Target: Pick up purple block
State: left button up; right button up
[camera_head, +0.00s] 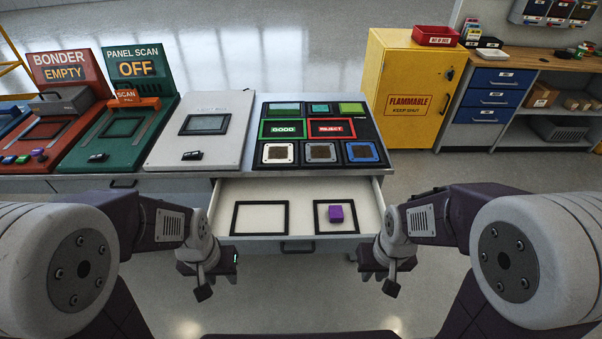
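The purple block (336,213) lies in the open white drawer (301,191), inside the right-hand black square outline (350,228). The left-hand black outline (259,217) in the drawer is empty. My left gripper (204,292) hangs just left of the drawer, and my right gripper (390,288) hangs just right of it. Neither gripper touches the block. Both point downward and away from my view, so the gap between their fingers cannot be made out.
Above the drawer is a counter with a black panel (320,128) of GOOD and REJECT pads, a white device (203,125), a green PANEL SCAN station (120,130) and a red BONDER station (55,130). A yellow flammable cabinet (408,85) stands right. Floor beside the drawer is clear.

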aim_at(336, 212)
jog(key=i+l+u, duration=0.15)
jog(key=l+u, duration=0.3)
jog(key=i+l+u, duration=0.1)
jog(key=l+u, duration=0.3)
jog(key=l, duration=0.25)
jog(key=l+u, duration=0.45)
jog(key=l, duration=0.15)
jog(key=k+l+u, duration=0.1)
jog(key=l+u, duration=0.35)
jog(key=l, duration=0.15)
